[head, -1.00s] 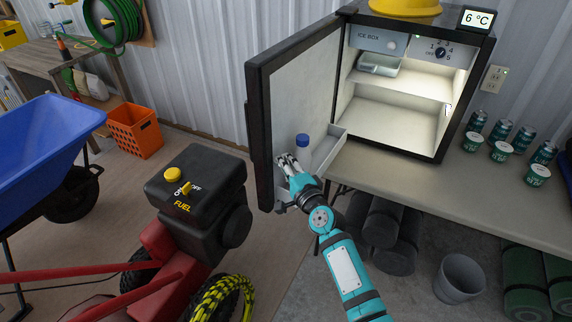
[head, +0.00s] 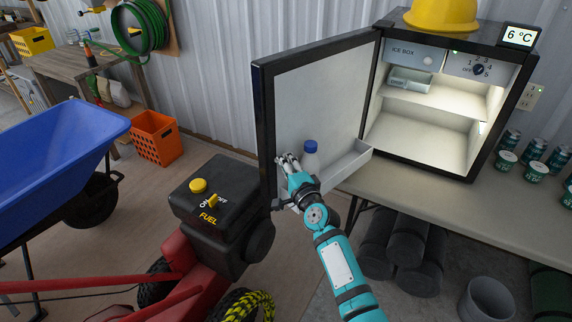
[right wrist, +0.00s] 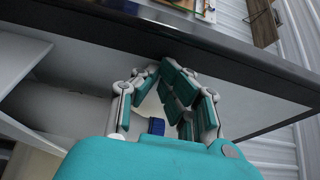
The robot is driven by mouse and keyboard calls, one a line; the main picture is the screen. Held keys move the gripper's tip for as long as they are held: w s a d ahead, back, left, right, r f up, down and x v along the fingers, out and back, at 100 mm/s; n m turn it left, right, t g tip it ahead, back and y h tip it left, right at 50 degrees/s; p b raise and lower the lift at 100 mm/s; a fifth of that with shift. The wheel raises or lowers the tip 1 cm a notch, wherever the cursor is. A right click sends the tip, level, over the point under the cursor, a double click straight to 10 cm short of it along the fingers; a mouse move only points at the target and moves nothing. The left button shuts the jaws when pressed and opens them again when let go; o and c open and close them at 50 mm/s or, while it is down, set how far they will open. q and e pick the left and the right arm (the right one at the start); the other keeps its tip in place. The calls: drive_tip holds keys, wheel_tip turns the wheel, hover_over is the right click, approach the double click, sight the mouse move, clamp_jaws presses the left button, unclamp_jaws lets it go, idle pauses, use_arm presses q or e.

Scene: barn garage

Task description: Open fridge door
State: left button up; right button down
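The black mini fridge (head: 495,95) stands on a table at the right, its lit interior (head: 425,130) exposed. Its door (head: 315,95) is swung wide open to the left, with its pale inner face and door shelf (head: 350,165) showing. A blue-capped bottle (head: 311,158) stands in the shelf. My right gripper (head: 288,160) is at the door's inner side, near the free edge and left of the bottle. In the right wrist view its fingers (right wrist: 162,72) converge with the tips nearly together, and I see nothing held between them. My left gripper is out of view.
A yellow hard hat (head: 440,14) sits on the fridge. Several green cans (head: 536,148) stand on the table (head: 420,180) right of it. A black-and-red engine machine (head: 215,230) is close to the door's left. A blue wheelbarrow (head: 60,150) and orange crate (head: 157,140) are farther left.

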drive_tip(key=shift+a, duration=0.3)
drive_tip(key=v, duration=1.2)
drive_tip(key=s+d+f+n+g+h, duration=0.1)
drive_tip(key=s+f+n+g, duration=0.3)
drive_tip(key=f, duration=0.8)
drive_tip(key=s+d+f+n+g+h, duration=0.1)
drive_tip(key=s+f, duration=0.5)
drive_tip(key=f, duration=0.6)
drive_tip(key=s+d+f+n+g+h, duration=0.1)
drive_tip(key=s+f+n+g, duration=0.3)
drive_tip(key=f, duration=0.8)
drive_tip(key=s+d+f+n+g+h, duration=0.1)
drive_tip(key=s+d+f, duration=0.3)
drive_tip(key=s, duration=0.8)
drive_tip(key=s+d+f+n+g+h, duration=0.1)
drive_tip(key=s+d+f+n+g, duration=0.2)
drive_tip(key=s+f, duration=0.6)
drive_tip(key=s+d+f+n+g, duration=0.3)
drive_tip(key=s+d+f+n, duration=0.1)
drive_tip(key=s, duration=1.2)
wheel_tip(320, 180, down, 2)
drive_tip(key=shift+s+d+f+h, duration=0.15)
drive_tip(key=shift+s+d+h, duration=0.1)
drive_tip(key=shift+d+h, duration=0.2)
